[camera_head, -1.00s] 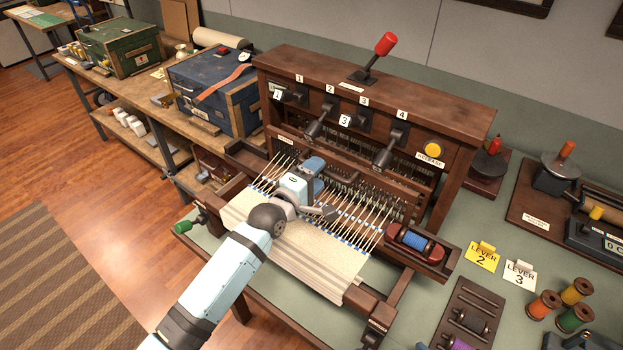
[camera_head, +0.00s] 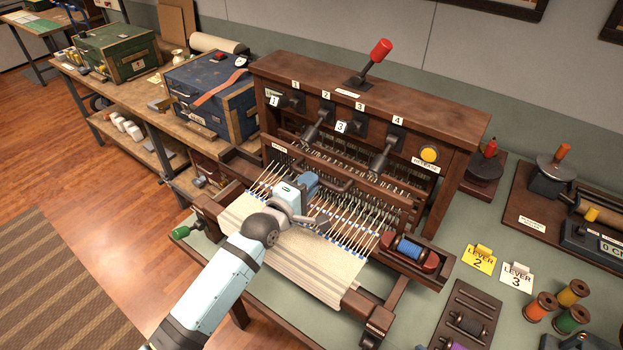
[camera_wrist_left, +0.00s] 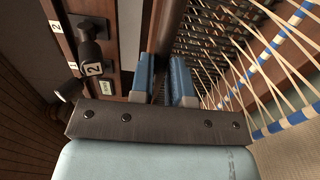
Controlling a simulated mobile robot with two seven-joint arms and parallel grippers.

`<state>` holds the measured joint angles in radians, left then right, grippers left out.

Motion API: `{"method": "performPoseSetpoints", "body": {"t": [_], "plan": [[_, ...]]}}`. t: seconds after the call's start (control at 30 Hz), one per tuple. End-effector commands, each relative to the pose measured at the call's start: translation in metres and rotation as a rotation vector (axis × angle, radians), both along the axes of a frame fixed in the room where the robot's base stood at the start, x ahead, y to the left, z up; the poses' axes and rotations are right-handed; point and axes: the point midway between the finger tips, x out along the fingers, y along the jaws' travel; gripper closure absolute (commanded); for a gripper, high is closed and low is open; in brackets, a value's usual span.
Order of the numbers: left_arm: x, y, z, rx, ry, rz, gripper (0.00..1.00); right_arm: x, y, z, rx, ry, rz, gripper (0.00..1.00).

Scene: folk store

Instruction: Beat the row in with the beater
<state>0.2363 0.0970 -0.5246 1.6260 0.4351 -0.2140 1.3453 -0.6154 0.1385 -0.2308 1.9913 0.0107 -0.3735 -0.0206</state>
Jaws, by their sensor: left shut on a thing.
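The wooden loom (camera_head: 455,125) stands on the green table, with pale warp threads (camera_head: 352,222) running to cream cloth (camera_head: 300,250) at its front. My left gripper (camera_head: 308,181) is over the threads, shut on the dark handle of the beater (camera_head: 336,184). In the left wrist view, the blue fingers (camera_wrist_left: 168,80) sit on either side of this dark bar (camera_wrist_left: 171,35). My gripper and arm hide part of the beater and cloth. A shuttle with blue thread (camera_head: 409,248) lies in the tray at the right. My right gripper is not in view.
Black levers (camera_head: 383,158) and a yellow button (camera_head: 429,154) are on the loom front, above the threads. A green-knobbed handle (camera_head: 181,232) sticks out at the left.

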Motion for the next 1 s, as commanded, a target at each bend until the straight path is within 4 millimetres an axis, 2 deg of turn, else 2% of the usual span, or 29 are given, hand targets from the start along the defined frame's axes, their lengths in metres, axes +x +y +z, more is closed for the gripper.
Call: {"method": "performPoseSetpoints", "body": {"t": [0.3, 1.0], "plan": [[-0.025, 0.017, 0.0, 0.002, 0.005, 0.0, 0.99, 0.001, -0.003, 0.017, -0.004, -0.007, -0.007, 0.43], [-0.078, 0.052, 0.0, 0.003, 0.004, 0.0, 0.99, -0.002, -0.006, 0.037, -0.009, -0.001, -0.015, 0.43]]}}
